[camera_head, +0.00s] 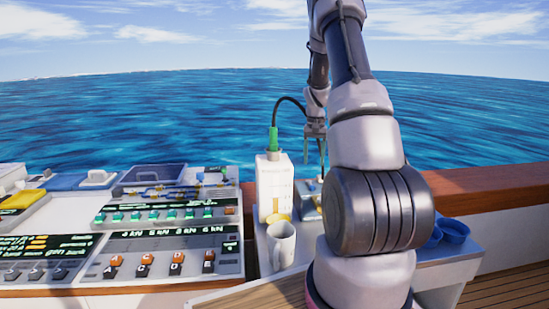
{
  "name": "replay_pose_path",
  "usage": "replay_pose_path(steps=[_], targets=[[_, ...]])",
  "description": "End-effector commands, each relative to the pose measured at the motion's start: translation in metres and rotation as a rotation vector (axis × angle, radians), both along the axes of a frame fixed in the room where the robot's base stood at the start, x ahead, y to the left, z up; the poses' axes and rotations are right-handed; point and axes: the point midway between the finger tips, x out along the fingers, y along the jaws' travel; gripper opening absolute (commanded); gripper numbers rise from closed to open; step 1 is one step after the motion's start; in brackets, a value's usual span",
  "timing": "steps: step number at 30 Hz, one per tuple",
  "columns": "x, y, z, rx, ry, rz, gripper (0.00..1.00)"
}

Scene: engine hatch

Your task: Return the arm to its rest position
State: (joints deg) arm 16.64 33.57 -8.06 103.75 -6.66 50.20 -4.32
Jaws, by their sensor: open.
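My arm rises from the bottom centre of the head view and bends over at the top. My gripper (314,146) hangs pointing down behind the white box, at the back of the grey worktop (455,252). Its jaws are open, and I see nothing held between them. The fingertips are partly hidden by my arm and the things around them. A small tray-like item with yellow and blue parts (309,207) lies below the gripper, partly hidden by my arm.
A white box (273,190) with a green plug (273,140) and black cable stands left of my arm. A white mug (281,245) stands before it. Blue round cups (453,231) sit at right. Control panels (165,255) fill the left. A wooden rail (495,197) runs behind.

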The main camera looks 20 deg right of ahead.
Motion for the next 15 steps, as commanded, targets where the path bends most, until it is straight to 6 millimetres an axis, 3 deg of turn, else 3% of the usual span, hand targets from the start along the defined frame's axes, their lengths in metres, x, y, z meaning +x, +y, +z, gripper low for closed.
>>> replay_pose_path(steps=[4, 7, 11, 15], targets=[[0.0, 0.001, 0.003, 0.0, -0.004, 0.001, 0.62], [-0.001, 0.011, 0.02, 0.001, -0.027, 0.007, 0.62], [-0.009, 0.039, 0.068, 0.006, -0.09, 0.026, 0.62], [-0.032, 0.08, 0.128, 0.017, -0.175, 0.056, 0.62]])
